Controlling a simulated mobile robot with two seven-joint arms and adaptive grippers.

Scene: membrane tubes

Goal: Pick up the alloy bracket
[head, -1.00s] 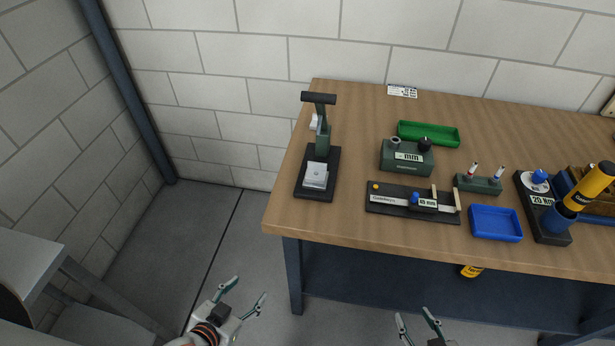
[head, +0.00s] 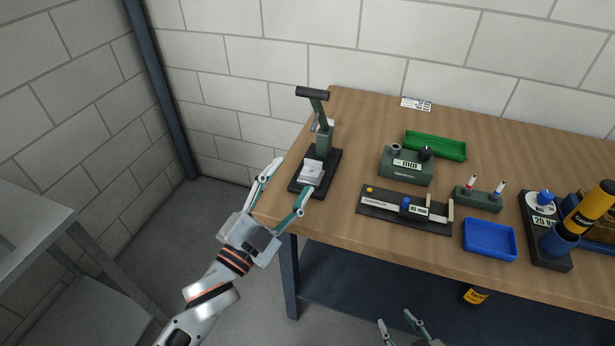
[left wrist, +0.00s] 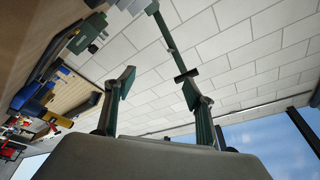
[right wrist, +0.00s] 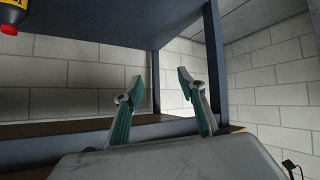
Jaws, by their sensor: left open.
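A silver block-like piece, which looks like the alloy bracket (head: 311,171), sits on the black base of the green press (head: 324,140) at the table's left end. My left gripper (head: 286,182) is open and empty at the table's left edge, just left of and in front of the press. One finger is close to the front of the press base; I cannot tell whether it touches. In the left wrist view the open fingers (left wrist: 158,82) point up past the table. My right gripper (right wrist: 160,80) is open and empty, low in front of the table; its fingertips show at the bottom of the head view (head: 396,321).
The wooden table (head: 330,240) also holds a black gauge strip (head: 385,208), a green block (head: 405,172), a green tray (head: 435,146), a blue tray (head: 489,238) and a yellow-handled driver (head: 585,210). A grey bench (head: 40,240) stands at left. The table's front left corner is bare.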

